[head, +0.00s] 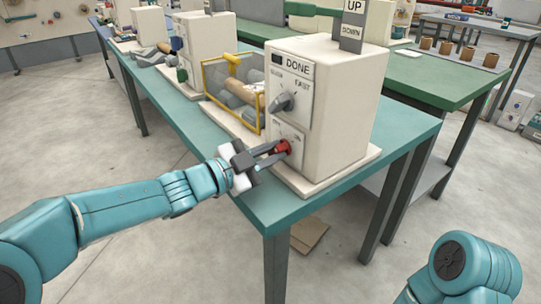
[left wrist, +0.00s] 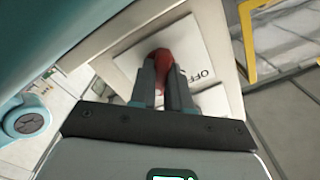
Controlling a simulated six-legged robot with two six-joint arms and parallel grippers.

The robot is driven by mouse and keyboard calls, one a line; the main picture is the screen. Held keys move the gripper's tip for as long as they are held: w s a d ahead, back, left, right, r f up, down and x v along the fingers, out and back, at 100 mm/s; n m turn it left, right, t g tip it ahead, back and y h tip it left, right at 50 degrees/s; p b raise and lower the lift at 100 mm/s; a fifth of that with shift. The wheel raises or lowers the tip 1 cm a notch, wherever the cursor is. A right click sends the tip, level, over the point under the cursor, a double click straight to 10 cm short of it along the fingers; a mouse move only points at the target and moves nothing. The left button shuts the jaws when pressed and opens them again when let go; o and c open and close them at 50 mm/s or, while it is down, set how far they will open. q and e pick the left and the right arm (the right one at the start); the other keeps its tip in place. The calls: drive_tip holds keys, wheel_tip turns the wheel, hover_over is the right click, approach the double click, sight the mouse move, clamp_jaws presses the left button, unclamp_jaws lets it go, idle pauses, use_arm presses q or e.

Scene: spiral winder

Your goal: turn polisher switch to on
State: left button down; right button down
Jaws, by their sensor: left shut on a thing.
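The polisher is a cream box machine (head: 340,105) on the teal table, with a "DONE" display on its front. Its red switch knob (head: 282,147) is low on the front panel, and it also shows in the left wrist view (left wrist: 160,57). A white label plate (left wrist: 197,45) behind the knob reads "OFF". My left gripper (head: 272,155) is shut on the red knob, one finger on each side; the fingers hide part of it. A grey selector knob (head: 284,102) sits above the red one. My right gripper is not in view; only my right arm shows at the lower right.
A yellow-framed guard (head: 233,90) with grey pieces stands left of the panel. An UP/DOWN sign (head: 352,22) rises at the machine's top. The teal table's front edge (head: 285,222) is below my left gripper. Floor at left is clear.

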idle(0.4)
use_arm(q)
drive_tip(key=c, duration=1.1)
unclamp_jaws()
drive_tip(key=p+v, duration=0.2)
drive_tip(key=v, duration=1.4)
drive_tip(key=shift+s+a+p, duration=0.1)
drive_tip(key=shift+a+p, duration=0.1)
drive_tip(key=shift+p, duration=0.1)
